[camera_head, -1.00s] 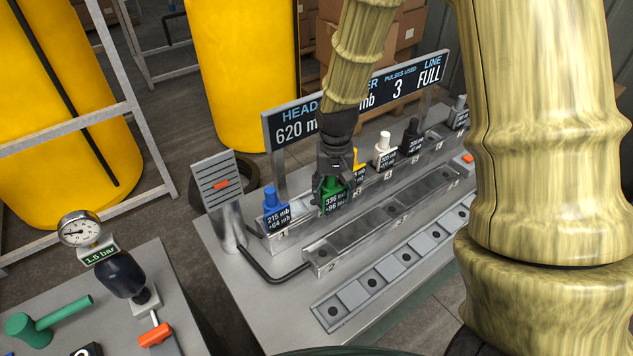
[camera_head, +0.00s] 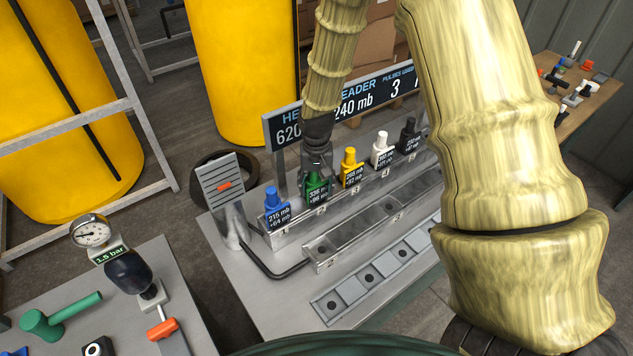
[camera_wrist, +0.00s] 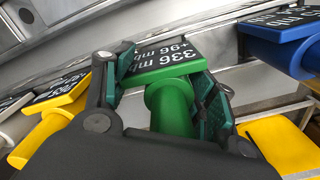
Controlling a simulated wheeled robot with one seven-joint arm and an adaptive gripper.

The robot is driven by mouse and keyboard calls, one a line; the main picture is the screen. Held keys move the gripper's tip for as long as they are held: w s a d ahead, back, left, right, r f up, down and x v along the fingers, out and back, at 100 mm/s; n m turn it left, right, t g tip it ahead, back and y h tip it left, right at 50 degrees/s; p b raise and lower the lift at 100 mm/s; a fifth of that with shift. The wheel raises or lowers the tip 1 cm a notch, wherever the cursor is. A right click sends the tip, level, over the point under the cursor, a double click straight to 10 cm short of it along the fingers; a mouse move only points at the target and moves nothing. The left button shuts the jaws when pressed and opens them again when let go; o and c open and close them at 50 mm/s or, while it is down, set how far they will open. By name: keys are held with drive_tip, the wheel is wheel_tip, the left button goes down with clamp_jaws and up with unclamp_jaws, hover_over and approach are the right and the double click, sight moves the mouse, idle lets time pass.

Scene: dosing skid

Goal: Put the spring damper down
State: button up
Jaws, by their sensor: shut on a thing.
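The spring damper (camera_head: 317,188) is green, with a black label reading 336 mb, +96 mb. It stands upright in line with the row on the back rail, between the blue and yellow pieces. My gripper (camera_head: 316,172) is over it from above. In the wrist view my gripper (camera_wrist: 165,85) has its green-padded fingers on both sides of the green damper (camera_wrist: 172,105), shut on it. The back rail (camera_head: 297,232) carries numbered slots. The damper's underside is hidden, so I cannot tell whether it rests fully in its slot.
A blue piece (camera_head: 276,205) stands left of the damper, a yellow piece (camera_head: 350,168) right. White (camera_head: 382,150) and black (camera_head: 409,138) pieces follow. A front rail (camera_head: 330,250) and a row of grey holders (camera_head: 352,292) lie nearer. A display board (camera_head: 285,130) stands behind.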

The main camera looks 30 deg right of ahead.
drive_tip(key=shift+f, duration=0.2)
drive_tip(key=o, duration=1.3)
drive_tip(key=shift+r, duration=0.1)
drive_tip(key=shift+r+b, duration=2)
drive_tip(key=shift+r, duration=4.1)
